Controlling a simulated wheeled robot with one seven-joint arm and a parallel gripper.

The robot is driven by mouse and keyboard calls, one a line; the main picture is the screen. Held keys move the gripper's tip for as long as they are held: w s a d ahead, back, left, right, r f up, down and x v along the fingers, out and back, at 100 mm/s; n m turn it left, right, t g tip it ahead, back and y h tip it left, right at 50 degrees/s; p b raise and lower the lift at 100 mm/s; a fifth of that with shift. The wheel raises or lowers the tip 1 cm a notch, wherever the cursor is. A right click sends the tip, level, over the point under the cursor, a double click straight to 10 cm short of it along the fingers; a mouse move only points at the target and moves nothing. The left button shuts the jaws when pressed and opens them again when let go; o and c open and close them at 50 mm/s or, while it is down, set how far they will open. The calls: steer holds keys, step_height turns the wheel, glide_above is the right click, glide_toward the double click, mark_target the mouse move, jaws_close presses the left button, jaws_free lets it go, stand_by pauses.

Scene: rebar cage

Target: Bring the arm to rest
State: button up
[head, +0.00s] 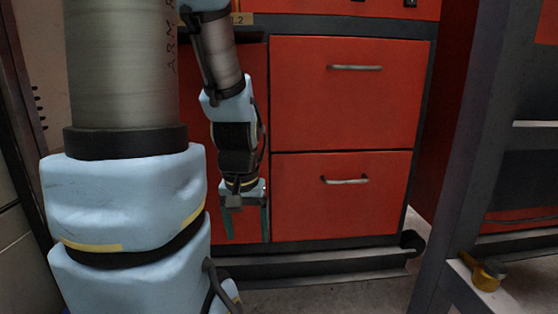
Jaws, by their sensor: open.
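My arm hangs on the left side of the head view, its light-blue and grey links bent over and downward. My gripper (246,222) points down with its two thin fingers apart. It is open, and nothing shows between the fingers. It is in front of the left part of a red cabinet (345,95). I cannot tell how far the fingers are from the cabinet front.
The cabinet has two red drawers with metal handles, an upper handle (355,67) and a lower handle (345,181). A grey metal post (475,150) stands at right. A yellow object (484,274) lies near its foot. Some bare floor (340,296) shows below the cabinet.

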step_height(320, 180, up, 20)
steer(key=p, duration=1.8)
